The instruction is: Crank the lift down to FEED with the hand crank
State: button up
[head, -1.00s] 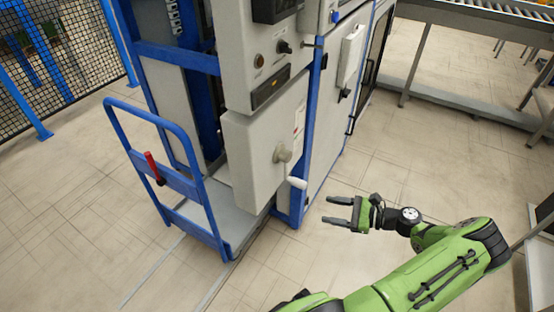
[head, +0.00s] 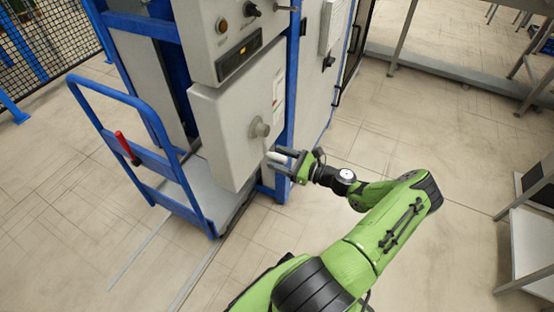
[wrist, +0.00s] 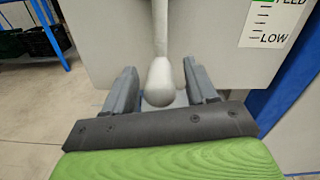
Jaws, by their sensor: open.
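The hand crank (head: 261,130) sticks out of the grey box (head: 228,140) on the lift's front, its hub at the box's right part. Its pale handle hangs down from the hub; in the wrist view the handle knob (wrist: 160,82) lies between my two open fingers. My gripper (head: 279,160) is open around the knob, with a gap visible on each side in the wrist view. A label (wrist: 272,22) on the box reads FEED above LOW; its top is cut off, and no pointer shows.
A blue trolley frame (head: 122,107) with a red grip (head: 127,147) stands left of the box. A blue post (head: 291,95) runs close behind my gripper. A shelf unit (head: 530,240) is at the right edge. The floor between is clear.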

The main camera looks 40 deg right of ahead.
jog(key=shift+w+a, duration=0.2)
jog(key=shift+w, duration=0.3)
grip_shut()
